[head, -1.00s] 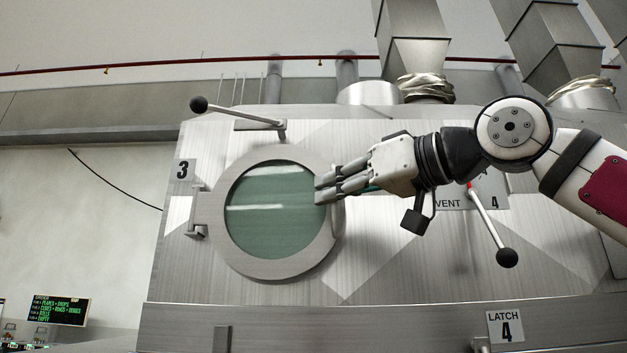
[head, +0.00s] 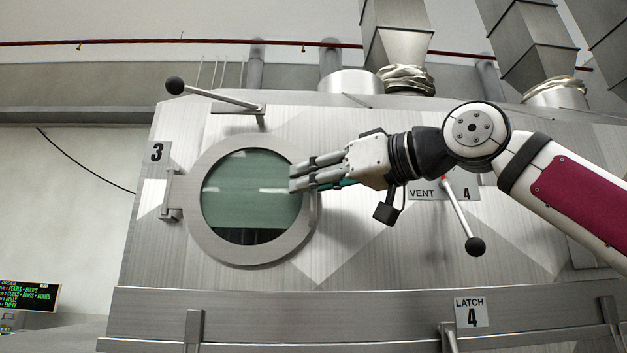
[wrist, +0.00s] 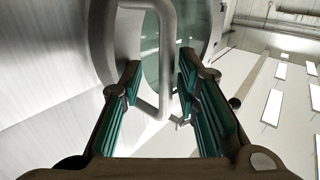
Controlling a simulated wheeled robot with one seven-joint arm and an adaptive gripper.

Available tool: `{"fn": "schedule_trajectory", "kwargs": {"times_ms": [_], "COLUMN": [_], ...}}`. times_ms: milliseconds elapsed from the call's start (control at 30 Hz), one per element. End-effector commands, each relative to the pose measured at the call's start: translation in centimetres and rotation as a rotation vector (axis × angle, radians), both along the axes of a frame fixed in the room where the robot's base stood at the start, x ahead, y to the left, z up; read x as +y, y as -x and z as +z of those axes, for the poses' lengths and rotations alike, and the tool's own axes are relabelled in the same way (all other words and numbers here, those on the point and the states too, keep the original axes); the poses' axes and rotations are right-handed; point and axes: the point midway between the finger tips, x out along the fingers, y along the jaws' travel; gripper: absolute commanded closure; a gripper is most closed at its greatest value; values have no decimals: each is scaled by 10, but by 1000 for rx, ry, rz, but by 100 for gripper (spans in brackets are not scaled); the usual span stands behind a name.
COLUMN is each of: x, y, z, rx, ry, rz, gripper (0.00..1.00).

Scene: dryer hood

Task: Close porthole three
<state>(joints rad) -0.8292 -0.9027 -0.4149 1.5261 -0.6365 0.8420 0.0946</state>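Porthole three is a round steel-rimmed door (head: 203,232) with greenish glass, hinged on its left beside the "3" label (head: 157,152). In the head view it looks nearly flush with the hood front; I cannot tell whether it is fully shut. My gripper (head: 299,176) reaches from the right to the door's right edge and covers part of the rim. In the wrist view the pale bar handle (wrist: 172,45) shows between the two teal-padded fingers of my gripper (wrist: 160,82). The fingers are apart, with visible gaps beside the bar.
A ball-ended lever (head: 218,97) sits above the porthole. Another lever (head: 461,215), at the "VENT 4" plate (head: 424,193), hangs below my wrist. A ledge with a "LATCH 4" label (head: 470,312) runs below. Ducts (head: 400,45) rise above the hood.

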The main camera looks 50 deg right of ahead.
Motion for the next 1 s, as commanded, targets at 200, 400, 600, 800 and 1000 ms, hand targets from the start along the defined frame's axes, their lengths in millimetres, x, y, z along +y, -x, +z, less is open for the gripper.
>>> {"fn": "schedule_trajectory", "kwargs": {"times_ms": [200,400,600,800,1000], "x": [1,-2,-5,-8,-9], "y": [1,19,60,96,116], "z": [-1,-1,0,-1,-1], "rx": [2,1,-1,0,0], "ry": [0,-2,-1,-1,0], "rz": [1,-1,-2,-1,0], "gripper": [70,70,70,70,70]}}
